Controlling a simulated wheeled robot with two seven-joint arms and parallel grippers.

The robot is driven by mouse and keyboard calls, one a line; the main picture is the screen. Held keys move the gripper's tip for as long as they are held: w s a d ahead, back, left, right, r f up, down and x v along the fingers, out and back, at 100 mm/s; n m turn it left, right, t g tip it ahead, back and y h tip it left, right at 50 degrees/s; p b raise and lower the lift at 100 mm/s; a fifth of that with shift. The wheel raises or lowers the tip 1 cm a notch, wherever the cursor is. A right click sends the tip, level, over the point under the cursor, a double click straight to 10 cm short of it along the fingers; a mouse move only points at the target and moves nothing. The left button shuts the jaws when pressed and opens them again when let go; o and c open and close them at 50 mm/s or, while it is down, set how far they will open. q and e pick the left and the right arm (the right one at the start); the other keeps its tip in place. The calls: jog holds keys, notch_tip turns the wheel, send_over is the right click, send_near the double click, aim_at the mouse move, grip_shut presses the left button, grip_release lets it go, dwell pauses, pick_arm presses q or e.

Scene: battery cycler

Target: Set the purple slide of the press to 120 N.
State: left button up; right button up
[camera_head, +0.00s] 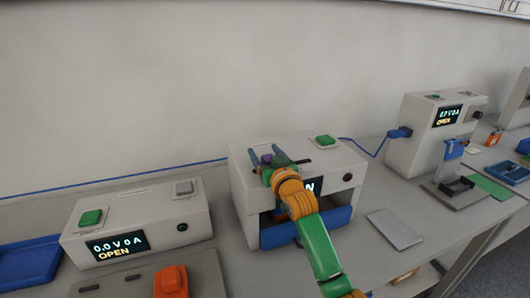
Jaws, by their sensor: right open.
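The press (240,182) is the light grey box in the middle of the bench, with a blue drawer-like part (336,218) at its front. Its purple slide (266,158) is a small knob on the top, towards the left. My right gripper (268,154) is over the top of the press. Its two blue fingers are apart, one on each side of the purple slide; I cannot tell whether they touch it. My right arm hides most of the press display (311,187); only an "N" shows, so the number cannot be read. My left gripper is not in view.
A green button (325,140) is on the press top, right of the slide. A grey unit (153,208) reading "0.0 V 0 A OPEN" stands left. Another unit (407,132) stands right, joined by a blue cable. A grey plate (394,229) lies right of the press.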

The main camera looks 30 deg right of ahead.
jog(key=shift+s+r, duration=0.1)
jog(key=shift+s, duration=0.05)
jog(key=c, duration=0.5)
grip_shut()
dwell(0.6)
